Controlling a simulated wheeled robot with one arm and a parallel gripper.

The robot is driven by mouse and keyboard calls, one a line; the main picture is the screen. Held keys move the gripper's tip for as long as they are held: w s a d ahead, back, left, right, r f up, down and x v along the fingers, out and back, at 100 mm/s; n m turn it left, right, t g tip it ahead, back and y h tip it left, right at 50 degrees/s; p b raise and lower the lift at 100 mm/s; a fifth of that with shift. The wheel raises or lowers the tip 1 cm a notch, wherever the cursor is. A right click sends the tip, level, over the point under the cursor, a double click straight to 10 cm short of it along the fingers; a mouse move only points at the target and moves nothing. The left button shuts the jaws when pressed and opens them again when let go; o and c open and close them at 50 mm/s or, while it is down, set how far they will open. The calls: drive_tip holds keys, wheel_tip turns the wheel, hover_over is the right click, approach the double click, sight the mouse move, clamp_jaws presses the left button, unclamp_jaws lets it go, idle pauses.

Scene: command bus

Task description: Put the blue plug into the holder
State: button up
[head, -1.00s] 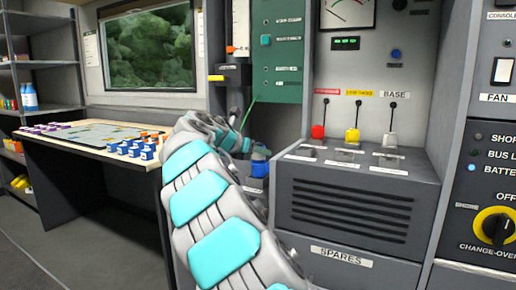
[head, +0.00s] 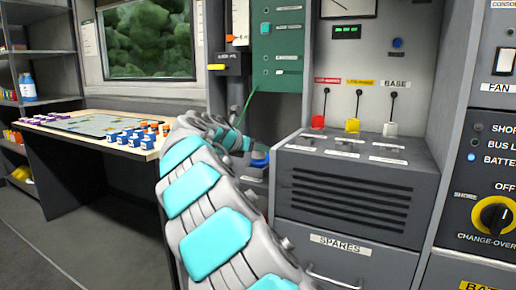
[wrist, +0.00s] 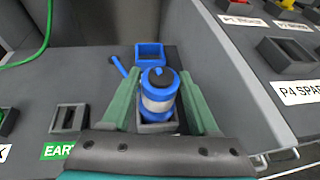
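The blue plug (wrist: 160,92) has a black knob on top and a pale band round its body. In the wrist view it stands nearly upright between the two green fingers of my gripper (wrist: 161,76). The fingers flank it closely, and I cannot tell whether they press on it. A grey square holder (wrist: 157,128) lies right below the plug, and the plug's lower end looks to be at or inside its mouth. A blue square frame (wrist: 150,50) sits just behind the plug. In the head view a blue part (head: 259,159) shows beside my arm, which hides my gripper.
An empty grey holder (wrist: 68,118) with a green label stands to the left in the wrist view. A raised grey cabinet (head: 350,190) stands close on the right, with red (head: 318,121) and yellow (head: 352,125) plugs. A green cable (wrist: 40,40) hangs at the left.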

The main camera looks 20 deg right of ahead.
drive_tip(key=o, duration=0.4)
drive_tip(key=shift+c, duration=0.2)
drive_tip(key=shift+a, duration=0.1)
drive_tip(key=v, duration=0.7)
drive_tip(key=shift+s+a+r, duration=0.15)
drive_tip(key=shift+s+a, duration=0.05)
drive_tip(key=shift+a, duration=0.05)
